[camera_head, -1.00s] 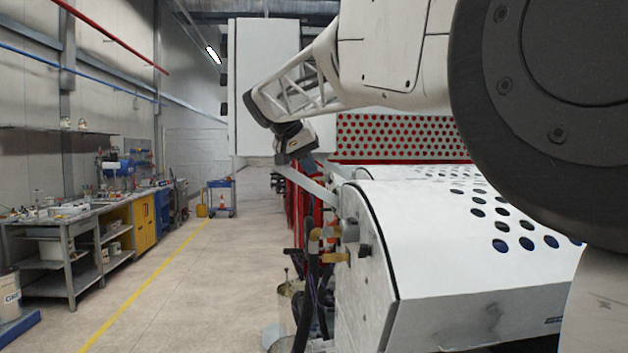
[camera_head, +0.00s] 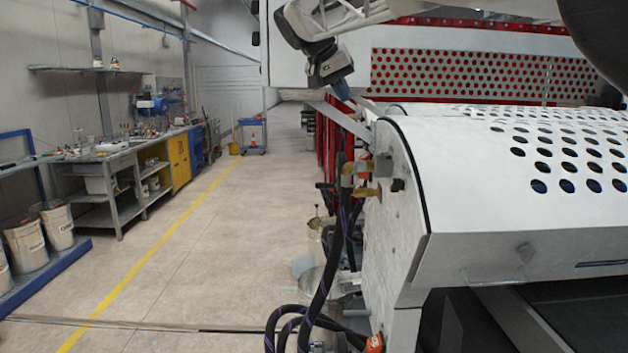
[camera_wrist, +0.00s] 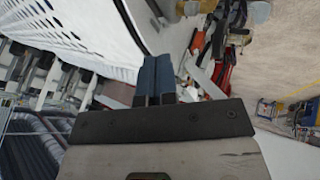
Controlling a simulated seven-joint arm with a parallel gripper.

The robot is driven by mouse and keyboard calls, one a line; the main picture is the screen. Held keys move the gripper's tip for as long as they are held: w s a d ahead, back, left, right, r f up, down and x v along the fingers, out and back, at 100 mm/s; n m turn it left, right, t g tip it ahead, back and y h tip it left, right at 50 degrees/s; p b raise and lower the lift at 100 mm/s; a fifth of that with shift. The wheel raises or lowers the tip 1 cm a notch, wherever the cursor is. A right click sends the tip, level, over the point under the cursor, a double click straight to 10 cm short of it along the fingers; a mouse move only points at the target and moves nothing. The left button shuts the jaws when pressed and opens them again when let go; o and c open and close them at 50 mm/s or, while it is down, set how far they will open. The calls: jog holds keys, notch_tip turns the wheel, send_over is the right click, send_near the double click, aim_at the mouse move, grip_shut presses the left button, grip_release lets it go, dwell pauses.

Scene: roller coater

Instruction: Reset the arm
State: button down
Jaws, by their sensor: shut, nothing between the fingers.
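My gripper (camera_head: 342,89) hangs at the end of my white lattice arm, at the upper middle of the head view. It points down and slightly right, just above and left of the roller coater's white perforated cover (camera_head: 470,150). In the wrist view my gripper (camera_wrist: 156,78) shows two blue fingers side by side, shut with nothing between them. The cover also shows in the wrist view (camera_wrist: 75,32), left of the fingers. Whether the fingertips touch anything cannot be told, but no contact shows.
A red-framed perforated guard (camera_head: 455,75) stands behind the cover. Black hoses (camera_head: 335,250) and brass fittings (camera_head: 357,180) run down the machine's left side. A workbench (camera_head: 110,165) and white buckets (camera_head: 25,245) line the left. The floor aisle with its yellow line (camera_head: 150,255) is clear.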

jog(key=s+d+f+y, duration=0.2)
jog(key=s+d+f, duration=0.1)
jog(key=s+f, duration=0.9)
jog(key=s+d+f+n+g+y, duration=0.1)
jog(key=s+d+f, duration=0.3)
jog(key=s+f, duration=0.9)
jog(key=s+d+f+n+y, duration=0.1)
jog(key=s+d+f+y, duration=0.1)
jog(key=s+f, duration=1.1)
jog(key=s+d, duration=0.1)
jog(key=s, duration=0.5)
jog(key=shift+d+f+y, duration=0.25)
jog(key=shift+d+y, duration=0.1)
jog(key=shift+y, duration=0.05)
